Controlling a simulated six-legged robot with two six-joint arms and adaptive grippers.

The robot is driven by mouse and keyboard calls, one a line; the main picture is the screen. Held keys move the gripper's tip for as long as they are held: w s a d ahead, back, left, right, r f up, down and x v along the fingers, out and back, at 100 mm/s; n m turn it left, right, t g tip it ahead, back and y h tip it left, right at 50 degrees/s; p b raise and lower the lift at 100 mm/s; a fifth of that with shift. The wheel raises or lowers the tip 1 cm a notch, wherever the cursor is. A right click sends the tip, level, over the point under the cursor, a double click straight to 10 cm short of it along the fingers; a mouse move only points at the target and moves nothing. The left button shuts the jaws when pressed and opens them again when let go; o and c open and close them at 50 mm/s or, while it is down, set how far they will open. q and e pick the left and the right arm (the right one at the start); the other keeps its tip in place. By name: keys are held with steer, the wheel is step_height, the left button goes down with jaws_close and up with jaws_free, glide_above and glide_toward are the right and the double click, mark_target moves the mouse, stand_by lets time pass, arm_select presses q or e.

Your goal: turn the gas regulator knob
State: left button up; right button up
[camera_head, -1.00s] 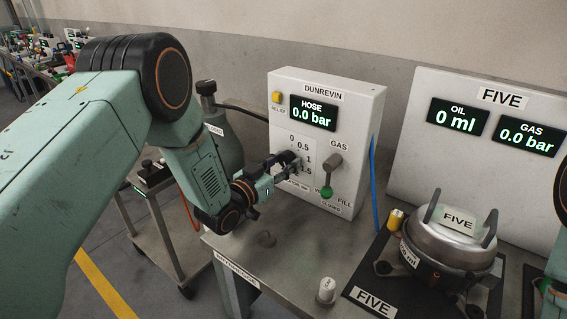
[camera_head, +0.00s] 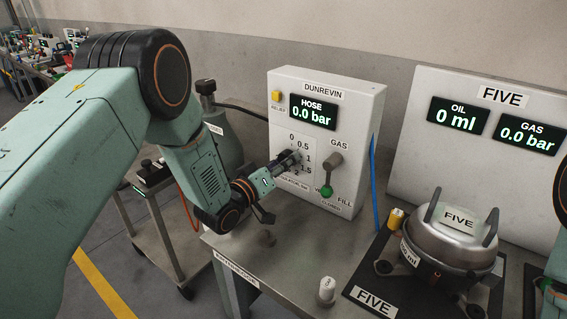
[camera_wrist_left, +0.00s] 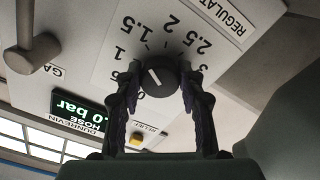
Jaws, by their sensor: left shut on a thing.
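The gas regulator knob (camera_wrist_left: 158,80) is black and round with a white pointer line. In the left wrist view it sits between the two dark fingers of my left gripper (camera_wrist_left: 160,92), which are shut on its sides. The pointer line slants from the knob's middle to the upper left, toward the side of the 1 and 1.5 marks. In the head view my left gripper (camera_head: 290,158) reaches the scale on the front of the white DUNREVIN box (camera_head: 347,105) and mostly hides the knob. The HOSE display (camera_head: 313,113) reads 0.0 bar. My right gripper is out of view.
The GAS lever (camera_head: 330,175), with a green ball end, is just right of my left gripper. A metal pot (camera_head: 448,240) stands at the right.

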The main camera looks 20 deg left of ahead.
arm_select(q)
steer(key=shift+r+n, duration=0.15)
steer(key=shift+n, duration=3.85)
steer(key=o, duration=1.2)
steer(key=shift+s, duration=0.1)
steer(key=v, duration=1.2)
